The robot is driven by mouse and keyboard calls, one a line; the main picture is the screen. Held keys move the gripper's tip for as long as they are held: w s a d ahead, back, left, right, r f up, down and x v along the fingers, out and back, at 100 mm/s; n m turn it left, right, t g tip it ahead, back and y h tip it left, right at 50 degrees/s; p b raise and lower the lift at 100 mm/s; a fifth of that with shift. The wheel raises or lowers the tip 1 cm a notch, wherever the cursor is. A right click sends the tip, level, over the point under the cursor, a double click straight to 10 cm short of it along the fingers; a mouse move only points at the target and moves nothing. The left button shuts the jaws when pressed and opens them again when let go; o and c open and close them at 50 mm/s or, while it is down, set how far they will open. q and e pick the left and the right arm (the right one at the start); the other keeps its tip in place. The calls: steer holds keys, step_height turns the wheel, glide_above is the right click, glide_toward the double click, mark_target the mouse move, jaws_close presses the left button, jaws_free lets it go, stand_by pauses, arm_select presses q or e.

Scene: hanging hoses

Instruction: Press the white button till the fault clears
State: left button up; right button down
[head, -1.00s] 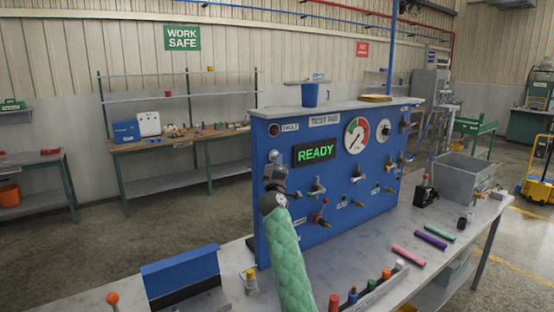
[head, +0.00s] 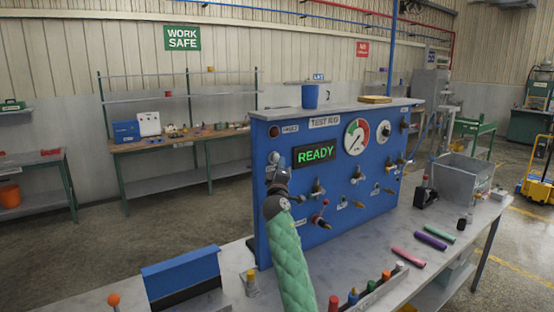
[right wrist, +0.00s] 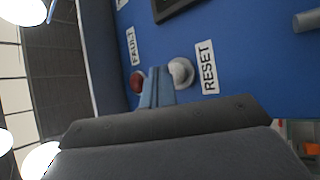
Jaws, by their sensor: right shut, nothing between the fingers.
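The white button (head: 274,157) is on the left part of the blue test rig panel (head: 345,215). It also shows in the right wrist view (right wrist: 181,71), beside the RESET label (right wrist: 206,67). The display (head: 316,154) reads READY in green. The fault lamp (head: 273,131) above the button looks dark red and unlit; it also shows in the right wrist view (right wrist: 137,79). My right gripper (head: 275,169) is shut and empty, just below the button in the head view. In the right wrist view its fingertips (right wrist: 157,82) appear between lamp and button, seemingly apart from the button. My left gripper is out of view.
Several valves and fittings stick out of the panel, with a red-handled one (head: 319,220) near my right arm. A gauge (head: 357,136) is at the upper right. Coloured handles (head: 431,241) and a grey bin (head: 464,170) are on the table at right.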

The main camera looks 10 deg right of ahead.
steer(key=shift+s+d, duration=0.1)
steer(key=shift+s, duration=0.1)
steer(key=s, duration=0.1)
steer(key=s+d+p, duration=0.1)
steer(key=s, duration=0.1)
steer(key=s+p, duration=0.1)
steer(key=shift+s+d, duration=0.3)
stand_by(0.4)
